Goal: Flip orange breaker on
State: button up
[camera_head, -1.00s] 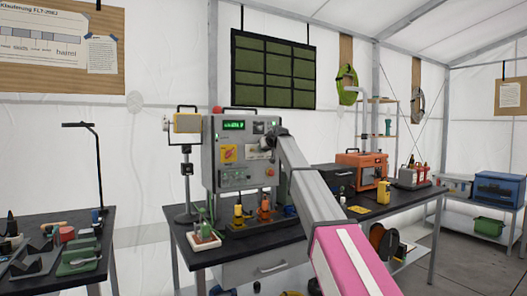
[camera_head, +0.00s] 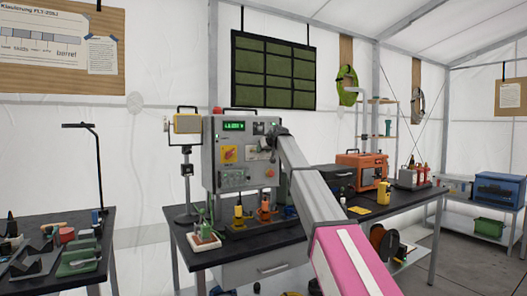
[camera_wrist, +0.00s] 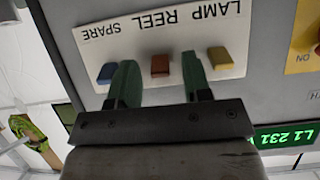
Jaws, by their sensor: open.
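The orange breaker (camera_wrist: 160,65) is a small orange-brown toggle in the middle of a white label strip (camera_wrist: 120,35), under the word REEL, which appears upside down in the wrist view. A blue breaker (camera_wrist: 106,73) by SPARE is on its left and a yellow breaker (camera_wrist: 220,58) by LAMP on its right. My gripper (camera_wrist: 159,75) is open, its two green fingers on either side of the orange breaker with gaps showing. Whether the fingertips touch the panel is unclear. In the head view the grey control box (camera_head: 213,160) stands on the bench, with my arm reaching its front.
The box has a lit green display (camera_head: 234,126) and a yellow switch plate (camera_head: 229,154). A lamp on a stand (camera_head: 186,124) is left of it. Small yellow and orange tools (camera_head: 264,207) stand on the black bench (camera_head: 285,236) below the box.

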jog(key=v, duration=1)
jog(key=shift+s, duration=0.25)
jog(key=shift+d+r, duration=0.1)
jog(key=shift+r, duration=0.05)
